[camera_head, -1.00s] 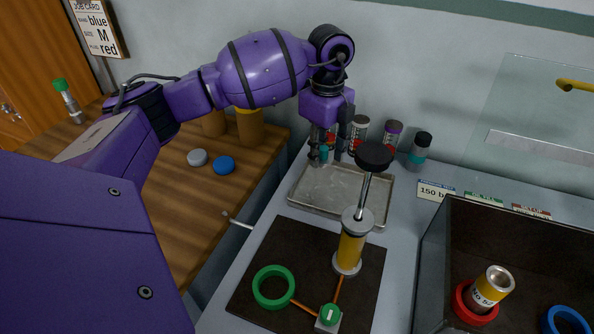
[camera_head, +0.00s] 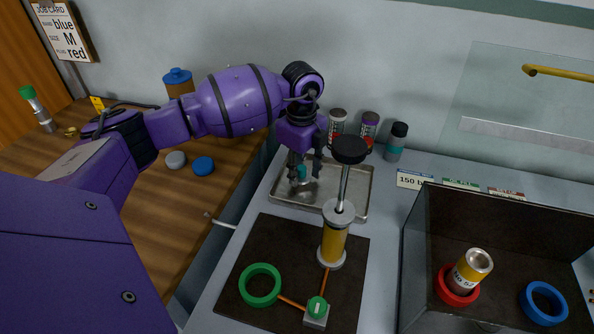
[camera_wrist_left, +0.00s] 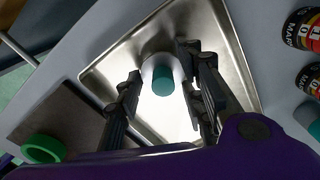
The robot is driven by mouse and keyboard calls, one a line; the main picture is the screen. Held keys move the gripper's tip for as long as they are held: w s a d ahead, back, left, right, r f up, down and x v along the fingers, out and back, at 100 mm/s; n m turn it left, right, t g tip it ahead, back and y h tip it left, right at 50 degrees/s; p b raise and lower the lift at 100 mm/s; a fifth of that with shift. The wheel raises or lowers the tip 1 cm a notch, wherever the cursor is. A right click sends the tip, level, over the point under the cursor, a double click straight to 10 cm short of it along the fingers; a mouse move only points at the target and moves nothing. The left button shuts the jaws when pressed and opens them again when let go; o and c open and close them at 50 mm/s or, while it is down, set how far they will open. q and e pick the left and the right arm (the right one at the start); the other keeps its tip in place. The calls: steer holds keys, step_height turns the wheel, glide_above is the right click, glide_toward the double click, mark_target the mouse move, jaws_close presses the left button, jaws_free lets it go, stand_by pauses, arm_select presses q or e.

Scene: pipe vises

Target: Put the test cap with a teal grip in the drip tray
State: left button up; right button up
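The test cap with a teal grip (camera_head: 302,173) is at the drip tray (camera_head: 362,188), between my left gripper's fingers. In the left wrist view its teal grip (camera_wrist_left: 162,82) points up from a pale round base, over the tray floor (camera_wrist_left: 165,122). The base appears to rest on the floor, though contact is hard to confirm. My left gripper (camera_head: 306,170) points down over the tray's left part. In the wrist view the gripper (camera_wrist_left: 163,92) has its fingers apart, with a gap on each side of the cap. My right gripper is not in view.
A yellow cylinder pump with a black knob (camera_head: 349,150) stands just in front of the tray on a dark mat (camera_head: 240,228). Jars, including a black-capped one (camera_head: 396,142), stand behind the tray. A dark open bin (camera_head: 412,255) is at right. Wooden bench lies left.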

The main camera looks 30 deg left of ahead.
mark_target(301, 168)
arm_select(q)
steer(key=shift+o, duration=1.4)
steer(key=shift+r, duration=0.1)
step_height(301, 168, up, 12)
steer(key=shift+r, duration=0.15)
